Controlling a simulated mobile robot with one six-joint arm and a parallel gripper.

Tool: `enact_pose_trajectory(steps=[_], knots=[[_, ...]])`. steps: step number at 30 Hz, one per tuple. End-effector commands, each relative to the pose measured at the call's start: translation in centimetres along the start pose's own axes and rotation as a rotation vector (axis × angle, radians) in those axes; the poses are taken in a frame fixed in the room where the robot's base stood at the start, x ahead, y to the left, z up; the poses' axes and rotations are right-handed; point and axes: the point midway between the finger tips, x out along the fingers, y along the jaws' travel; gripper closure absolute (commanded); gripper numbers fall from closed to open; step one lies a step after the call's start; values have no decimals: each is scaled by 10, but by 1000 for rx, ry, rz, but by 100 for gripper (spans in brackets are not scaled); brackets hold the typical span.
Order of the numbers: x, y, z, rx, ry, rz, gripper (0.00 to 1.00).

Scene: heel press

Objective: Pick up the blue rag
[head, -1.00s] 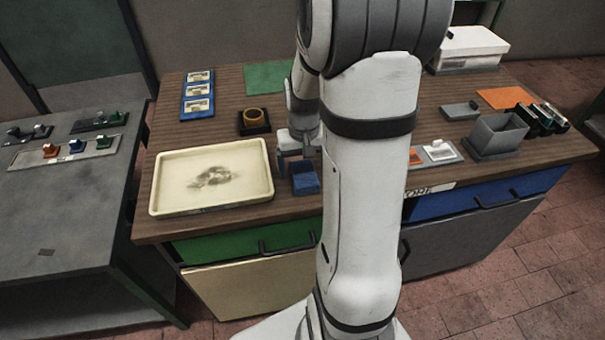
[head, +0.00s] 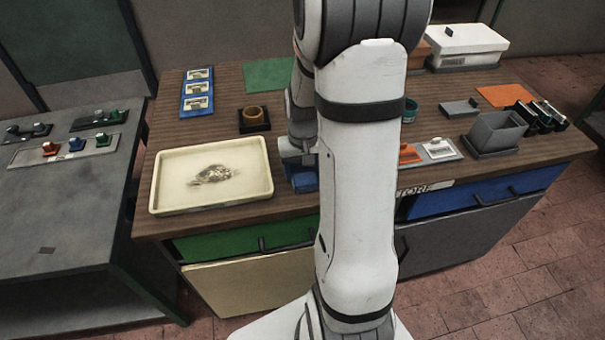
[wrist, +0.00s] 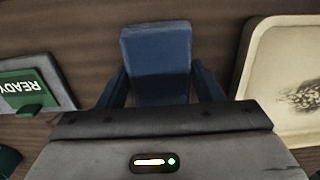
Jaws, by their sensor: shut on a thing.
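The blue rag (wrist: 155,45) looks like a folded, block-shaped bundle in the wrist view, between the two fingers of my gripper (wrist: 160,72). The fingers press against its left and right sides, and my gripper is shut on it. In the head view the rag (head: 305,182) shows as a small blue patch below my gripper (head: 300,166), right of the cream tray, partly hidden by my arm. I cannot tell whether it touches the table top.
The cream tray (head: 165,192) with a dark smudge lies close on the left. A dark block with a brown ring (head: 254,116) stands behind. A grey holder (head: 496,133) and a white box (head: 466,42) stand right. A green READY sign (wrist: 30,90) shows in the wrist view.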

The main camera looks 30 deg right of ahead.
Motion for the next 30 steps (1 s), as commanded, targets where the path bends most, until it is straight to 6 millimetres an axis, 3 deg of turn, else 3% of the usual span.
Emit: enact_pose_trajectory(steps=[11,24,30], knots=[[-7,0,0,1,2,0,63],[-86,1,-1,1,5,0,63],[-100,1,0,2,1,0,63]])
